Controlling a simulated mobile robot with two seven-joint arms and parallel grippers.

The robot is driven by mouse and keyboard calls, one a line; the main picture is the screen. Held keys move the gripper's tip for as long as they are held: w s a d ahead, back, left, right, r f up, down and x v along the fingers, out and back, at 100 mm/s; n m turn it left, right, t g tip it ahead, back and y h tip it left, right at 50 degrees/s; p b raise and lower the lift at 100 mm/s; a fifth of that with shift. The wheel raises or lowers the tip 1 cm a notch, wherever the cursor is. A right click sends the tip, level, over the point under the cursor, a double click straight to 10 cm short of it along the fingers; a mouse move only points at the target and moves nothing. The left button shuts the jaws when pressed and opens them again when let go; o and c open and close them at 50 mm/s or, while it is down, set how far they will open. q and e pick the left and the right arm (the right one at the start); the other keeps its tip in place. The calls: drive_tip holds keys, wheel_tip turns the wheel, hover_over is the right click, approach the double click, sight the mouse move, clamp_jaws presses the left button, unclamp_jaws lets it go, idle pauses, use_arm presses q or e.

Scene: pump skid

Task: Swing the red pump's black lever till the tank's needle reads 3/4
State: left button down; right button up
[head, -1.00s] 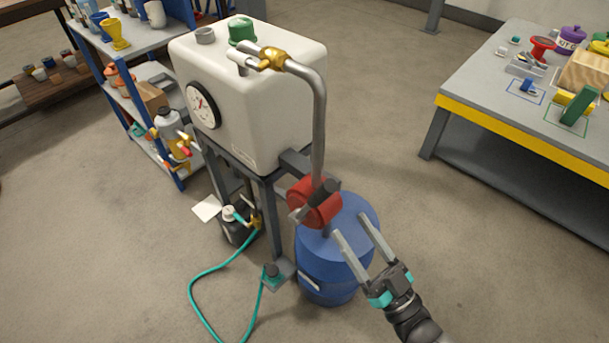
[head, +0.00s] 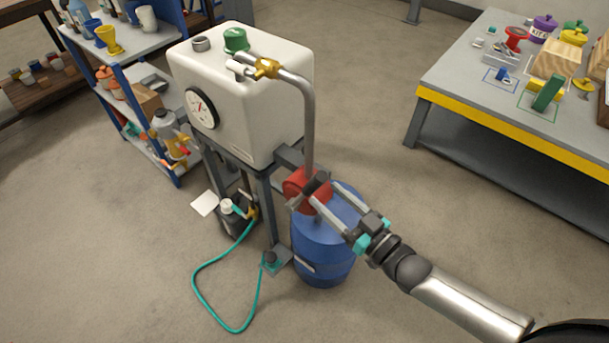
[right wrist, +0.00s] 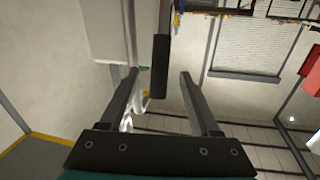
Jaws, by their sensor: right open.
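The red pump (head: 299,188) is mounted at the tank stand's front right corner, above a blue drum. Its black lever (head: 320,184) is partly covered by my right gripper in the head view. The right gripper (head: 328,194) is open at the pump, its two fingers reaching toward the lever. In the right wrist view the black lever (right wrist: 160,66) shows between the spread fingers, with gaps to both. The white tank (head: 260,100) carries a round gauge (head: 201,108) with a red needle; its exact reading is too small to tell. My left gripper is not in view.
The blue drum (head: 325,250) stands under the pump and my gripper. A metal pipe (head: 308,125) rises from the pump to the tank top. A teal hose (head: 196,285) loops on the floor. A workbench (head: 450,85) stands at right, shelves (head: 125,85) at left.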

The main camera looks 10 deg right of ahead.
sight(306, 192)
drive_tip(key=b+x, duration=0.1)
drive_tip(key=x, duration=0.7)
drive_tip(key=shift+w+a, duration=0.1)
drive_tip(key=shift+w, duration=0.1)
clamp_jaws()
idle(1.2)
